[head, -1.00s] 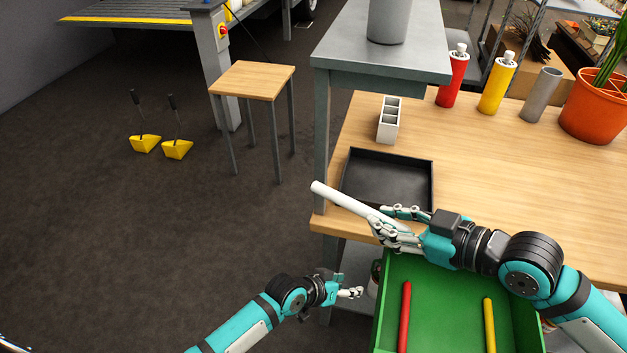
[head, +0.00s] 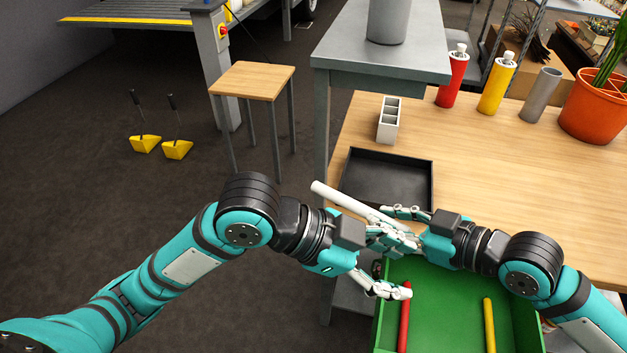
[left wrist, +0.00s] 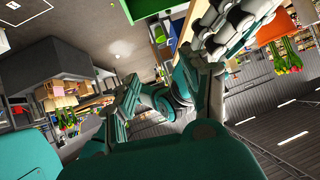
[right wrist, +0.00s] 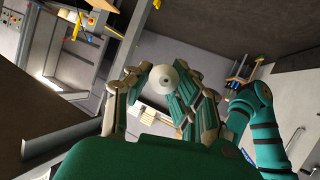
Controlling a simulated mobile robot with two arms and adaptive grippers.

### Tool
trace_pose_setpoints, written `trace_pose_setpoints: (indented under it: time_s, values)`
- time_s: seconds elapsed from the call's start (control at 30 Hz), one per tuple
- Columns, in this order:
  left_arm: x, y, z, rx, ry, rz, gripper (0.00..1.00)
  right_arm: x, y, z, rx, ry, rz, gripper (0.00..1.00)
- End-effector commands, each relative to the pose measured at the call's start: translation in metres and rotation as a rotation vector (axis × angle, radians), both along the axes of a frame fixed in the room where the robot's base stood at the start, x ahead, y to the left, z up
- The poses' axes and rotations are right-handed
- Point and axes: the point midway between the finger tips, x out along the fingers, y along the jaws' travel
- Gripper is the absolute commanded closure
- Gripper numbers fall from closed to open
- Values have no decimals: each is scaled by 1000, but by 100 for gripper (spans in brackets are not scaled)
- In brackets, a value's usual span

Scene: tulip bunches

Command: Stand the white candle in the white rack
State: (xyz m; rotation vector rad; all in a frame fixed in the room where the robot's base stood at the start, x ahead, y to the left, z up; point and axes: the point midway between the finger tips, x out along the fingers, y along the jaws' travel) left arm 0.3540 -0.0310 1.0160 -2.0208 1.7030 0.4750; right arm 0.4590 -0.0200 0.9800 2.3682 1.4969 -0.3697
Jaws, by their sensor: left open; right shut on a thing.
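The white candle (head: 345,199) is held by my right gripper (head: 392,226), tilted, its free end pointing up and left past the front left corner of the black tray. In the right wrist view the candle's round end (right wrist: 162,80) shows between the fingers. The white rack (head: 389,121), a small upright block with open compartments, stands on the wooden table behind the tray; its compartments look empty. My left gripper (head: 390,291) is open over the green crate, its fingertips by the upper end of a red candle (head: 405,325). Whether they touch is unclear.
The black tray (head: 388,180) is empty, between the candle and the rack. The green crate (head: 445,300) also holds a yellow candle (head: 489,325). A red bottle (head: 452,80), yellow bottle (head: 496,85), grey cylinder (head: 540,95) and orange pot (head: 595,112) stand behind. The table's middle is clear.

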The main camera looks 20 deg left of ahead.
Motion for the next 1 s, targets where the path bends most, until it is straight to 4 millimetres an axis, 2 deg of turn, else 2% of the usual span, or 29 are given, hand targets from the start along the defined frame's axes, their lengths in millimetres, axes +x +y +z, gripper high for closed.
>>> trace_pose_setpoints:
  time_s: [0.03, 0.2, 0.3, 0.43, 0.53, 0.67, 1.0]
  values:
    - [17, 20, 6, 72, -104, -20, 52, 0, 0, 0, 1, 0, 0, 100]
    - [53, 80, 29, 309, -391, -127, 52, 0, 0, 0, 1, 0, 0, 100]
    - [64, 108, 43, 412, -501, -182, 52, 0, 0, 0, 1, 0, 0, 100]
    - [71, 126, 53, 487, -578, -230, 52, 0, 0, 0, 1, 0, 0, 100]
    - [73, 129, 53, 506, -596, -244, 52, 0, 0, 0, 1, 0, 0, 100]
    - [79, 121, 42, 505, -596, -249, 52, 0, 0, 0, 1, 0, 0, 100]
    - [104, 84, -5, 503, -592, -246, 52, 0, 0, 0, 1, 0, 0, 100]
